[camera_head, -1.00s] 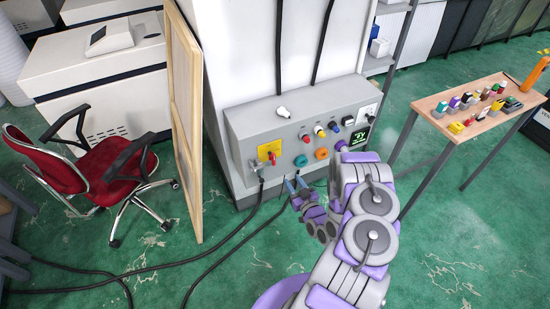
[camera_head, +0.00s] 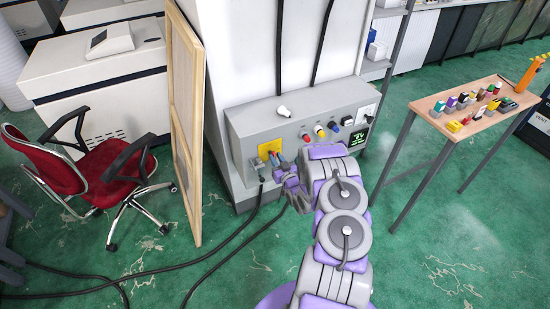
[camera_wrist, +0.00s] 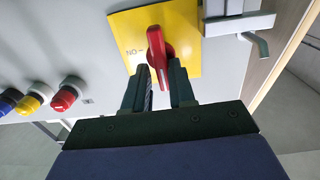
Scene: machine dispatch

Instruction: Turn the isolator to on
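The isolator is a red handle (camera_wrist: 157,50) on a yellow plate (camera_wrist: 188,22), on the grey panel's front. In the wrist view the handle stands roughly vertical, and an "ON" mark, seen upside down, lies to its left. The yellow plate also shows in the head view (camera_head: 267,148), where my gripper (camera_head: 276,162) largely hides the handle. In the wrist view my gripper (camera_wrist: 160,82) is open, its two dark fingers on either side of the handle's near end. Gaps seem to remain; contact is unclear.
Red, yellow and blue buttons (camera_wrist: 62,98) sit beside the isolator. A grey bracket with a bent lever (camera_wrist: 240,22) is close on its other side. A wooden-framed panel (camera_head: 186,125) stands left of the machine. A table (camera_head: 450,125) with small parts is at right.

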